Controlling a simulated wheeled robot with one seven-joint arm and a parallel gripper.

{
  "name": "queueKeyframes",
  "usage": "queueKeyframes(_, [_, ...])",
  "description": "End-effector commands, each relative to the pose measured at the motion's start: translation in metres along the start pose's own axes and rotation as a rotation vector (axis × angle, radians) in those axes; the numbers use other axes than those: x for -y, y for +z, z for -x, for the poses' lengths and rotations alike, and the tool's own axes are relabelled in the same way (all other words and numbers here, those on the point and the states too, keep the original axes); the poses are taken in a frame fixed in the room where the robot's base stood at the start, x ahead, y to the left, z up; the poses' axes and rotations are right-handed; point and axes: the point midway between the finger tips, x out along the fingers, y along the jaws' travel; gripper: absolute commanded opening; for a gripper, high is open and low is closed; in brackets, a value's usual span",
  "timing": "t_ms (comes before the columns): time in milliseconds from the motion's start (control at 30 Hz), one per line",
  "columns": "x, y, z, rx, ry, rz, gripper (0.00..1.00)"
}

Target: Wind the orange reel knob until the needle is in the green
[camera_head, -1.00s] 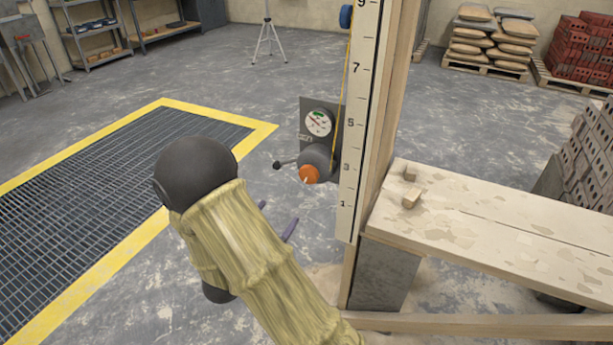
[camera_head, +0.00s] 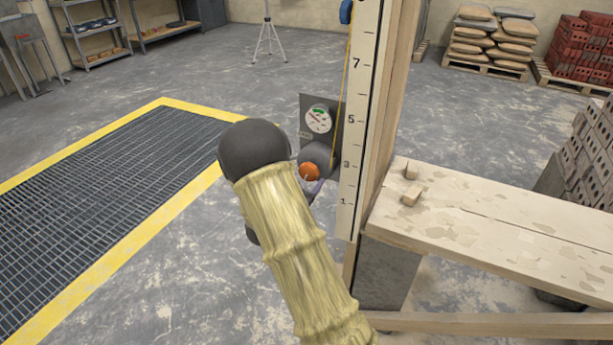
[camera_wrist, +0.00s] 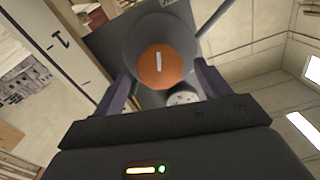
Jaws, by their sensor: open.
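The orange reel knob (camera_head: 309,172) sits on the front of a dark grey reel on a plate fixed to the wooden post. A round white gauge (camera_head: 318,119) with a green band at its top is mounted above it. The needle is too small to read surely. In the wrist view the knob (camera_wrist: 160,66) faces me with a white mark on it. My gripper (camera_wrist: 160,88) is open, with one purple finger to each side of the knob's lower part. I cannot tell whether they touch it. In the head view my arm hides most of the gripper.
A numbered white scale board (camera_head: 352,180) runs up the post, with a yellow line beside it. A plank bench (camera_head: 480,225) stands to the right. A yellow-edged floor grate (camera_head: 95,190) lies to the left.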

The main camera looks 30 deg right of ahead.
Motion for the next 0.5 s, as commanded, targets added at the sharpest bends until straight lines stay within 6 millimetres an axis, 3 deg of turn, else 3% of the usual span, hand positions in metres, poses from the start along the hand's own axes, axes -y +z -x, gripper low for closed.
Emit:
queueKeyframes(200, [0.0, 0.0, -0.02, -0.001, 0.001, -0.001, 0.76])
queueKeyframes(467, [0.0, 0.0, -0.021, 0.0, 0.0, 0.0, 0.76])
queueKeyframes(500, [0.0, 0.0, -0.021, 0.0, 0.0, 0.0, 0.7])
